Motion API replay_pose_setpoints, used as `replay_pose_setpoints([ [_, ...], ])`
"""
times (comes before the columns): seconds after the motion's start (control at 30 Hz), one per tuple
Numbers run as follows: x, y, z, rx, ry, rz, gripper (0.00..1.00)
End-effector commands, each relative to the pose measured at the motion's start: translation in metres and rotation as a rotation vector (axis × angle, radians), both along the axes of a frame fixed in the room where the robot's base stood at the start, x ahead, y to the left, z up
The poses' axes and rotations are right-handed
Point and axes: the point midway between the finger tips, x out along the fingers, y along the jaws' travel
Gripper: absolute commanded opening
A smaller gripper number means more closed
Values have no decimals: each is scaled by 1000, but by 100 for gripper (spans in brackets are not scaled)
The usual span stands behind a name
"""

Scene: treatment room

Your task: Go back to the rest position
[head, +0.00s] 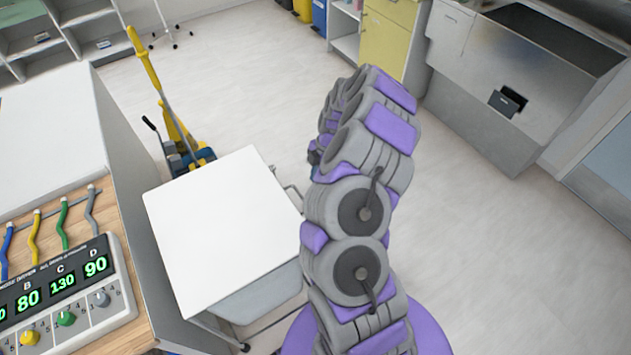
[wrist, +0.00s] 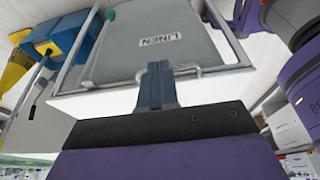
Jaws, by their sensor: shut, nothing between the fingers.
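My gripper (wrist: 157,84) shows in the wrist view, its dark fingers together in one narrow block, empty. It is pointed at a grey linen bag (wrist: 165,45) marked LINEN, hung in a white frame. I cannot tell the gap between the fingertips and the frame. In the head view my grey and purple arm rises through the middle and bends away; the gripper itself is hidden behind it there.
A cart with a white top (head: 222,228) stands just left of my arm. A counter with a control box (head: 68,294) is at the left. A yellow-handled mop bucket (head: 187,157) stands behind the cart. A metal sink unit (head: 510,85) is at the right. The floor between is clear.

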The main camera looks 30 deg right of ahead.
Motion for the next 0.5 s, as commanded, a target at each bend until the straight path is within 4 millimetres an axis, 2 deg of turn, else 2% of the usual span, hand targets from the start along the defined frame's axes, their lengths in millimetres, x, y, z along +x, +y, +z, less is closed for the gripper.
replay_pose_setpoints([
  [0.3, 1, -49, 37, -7, -10, -1, 0],
  [0.5, 1, -69, 44, 0, -9, -1, 0],
])
